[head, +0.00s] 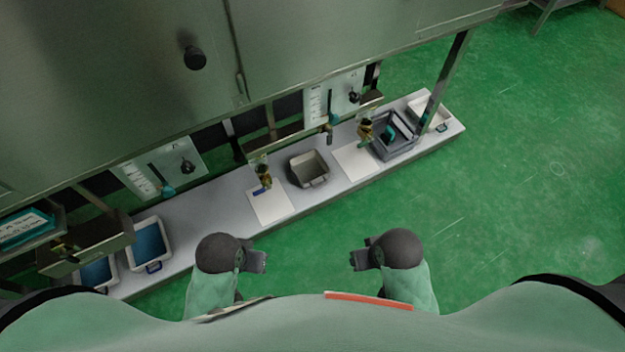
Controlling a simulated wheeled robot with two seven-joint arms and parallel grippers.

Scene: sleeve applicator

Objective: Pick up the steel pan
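The steel pan (321,158) is a grey, open, rectangular container with a small handle at its front. It sits on the long pale bench between two white sheets, and it looks empty. My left gripper (259,261) is in front of the bench, nearer to me than the pan and left of it. My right gripper (359,260) is also nearer to me, to the right of the pan. Both grippers are apart from the pan, and nothing shows in them. Their fingers are too small to tell whether they are open.
The bench (205,213) also bears blue-lined trays (149,243) at left, a left sheet (270,207), a right sheet (354,162), a grey crate (397,148) and a white tray (425,108). A large metal cabinet (120,80) overhangs behind. Green floor (480,220) is clear.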

